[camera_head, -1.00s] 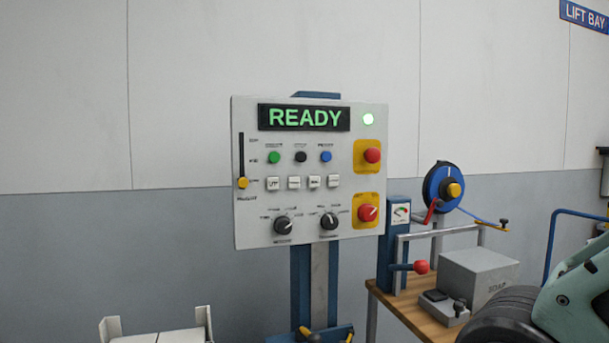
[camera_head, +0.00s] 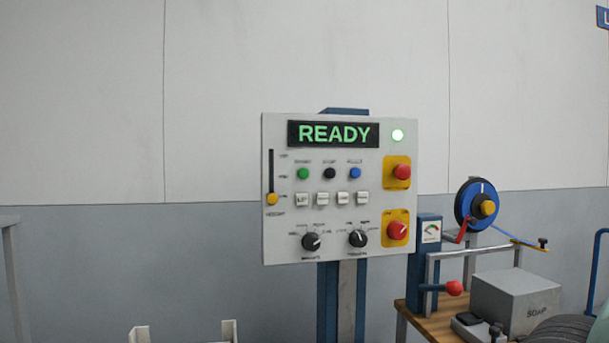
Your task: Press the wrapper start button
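The wrapper control panel (camera_head: 280,225) is a pale grey board on a blue post (camera_head: 327,300), in the middle of the head view. Below is a row of round buttons: green (camera_head: 303,174), black (camera_head: 330,173) and blue (camera_head: 355,173). Their labels are too small to read surely; the green one may be the start button. My gripper is not in view. Nothing touches the panel.
A wooden bench (camera_head: 430,325) with a strapping reel (camera_head: 470,205), a red-knobbed lever (camera_head: 454,288) and a grey SOAP box (camera_head: 515,300) stands at the right. Pale uprights (camera_head: 230,330) show below left.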

